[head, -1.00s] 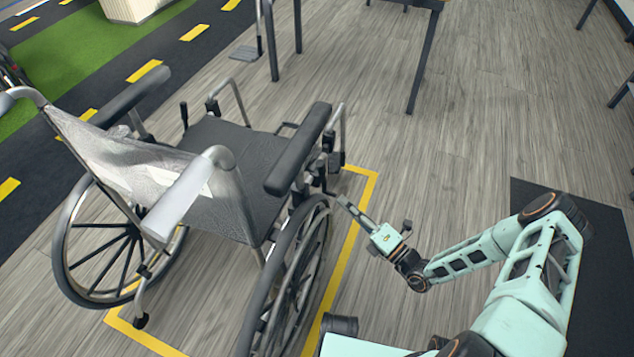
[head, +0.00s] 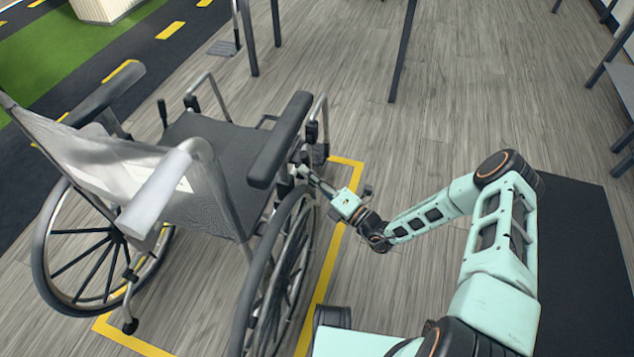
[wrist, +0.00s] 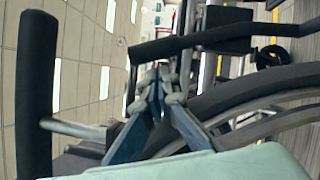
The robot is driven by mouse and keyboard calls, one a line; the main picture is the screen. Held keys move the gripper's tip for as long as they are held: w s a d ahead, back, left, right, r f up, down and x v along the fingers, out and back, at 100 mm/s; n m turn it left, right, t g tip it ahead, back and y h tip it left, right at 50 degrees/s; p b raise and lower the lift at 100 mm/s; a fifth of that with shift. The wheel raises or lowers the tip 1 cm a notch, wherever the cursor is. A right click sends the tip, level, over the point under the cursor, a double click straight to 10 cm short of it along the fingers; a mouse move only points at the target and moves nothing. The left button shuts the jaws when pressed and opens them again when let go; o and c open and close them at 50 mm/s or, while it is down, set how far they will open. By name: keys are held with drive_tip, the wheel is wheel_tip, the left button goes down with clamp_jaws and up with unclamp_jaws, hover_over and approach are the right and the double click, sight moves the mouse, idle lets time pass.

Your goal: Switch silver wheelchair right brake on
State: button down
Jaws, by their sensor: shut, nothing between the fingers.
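The silver wheelchair (head: 190,200) stands in the left half of the head view, with a dark seat, black armrests and a light fabric backrest. Its right wheel (head: 280,270) is on the side nearest my arm, and the wheel also shows in the wrist view (wrist: 265,90). My gripper (head: 308,174) is shut and empty, at the front upper edge of that wheel, below the front of the right armrest (head: 282,138). In the wrist view the closed fingertips (wrist: 158,80) point toward the chair's frame. The right brake lever is not clearly told apart from the dark parts around the fingertips. A dark upright lever (head: 162,113) shows on the chair's far side.
Yellow floor tape (head: 325,275) outlines the chair's spot. A dark mat (head: 570,230) lies at the right, table legs (head: 402,50) stand ahead, and a grey bench (head: 620,80) is at the right edge. The wood floor ahead is mostly clear.

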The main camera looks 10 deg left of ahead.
drive_tip(key=shift+w+a, duration=0.15)
drive_tip(key=shift+a, duration=0.15)
drive_tip(key=shift+w+r, duration=0.1)
drive_tip(key=shift+r, duration=0.1)
drive_tip(key=shift+w+d+r+m+h+p, duration=0.25)
drive_tip(key=shift+w+r+m+p, duration=0.3)
drive_tip(key=shift+w+m+p, duration=0.3)
drive_tip(key=shift+w+d+r+m+g+h+p, duration=0.1)
drive_tip(key=shift+w+r+m+g+h+p, duration=0.15)
drive_tip(key=shift+w+m, duration=0.55)
drive_tip(key=shift+w+d+r+m+g+h+p, duration=0.15)
drive_tip(key=shift+w+m+h+p, duration=0.3)
drive_tip(key=shift+w, duration=0.5)
drive_tip(key=shift+w+d+r+m+g+h+p, duration=0.1)
drive_tip(key=shift+w+r+m+g+h, duration=0.15)
drive_tip(key=shift+w+m, duration=0.6)
drive_tip(key=shift+w+r, duration=0.1)
drive_tip(key=shift+w, duration=0.15)
drive_tip(key=shift+d, duration=0.1)
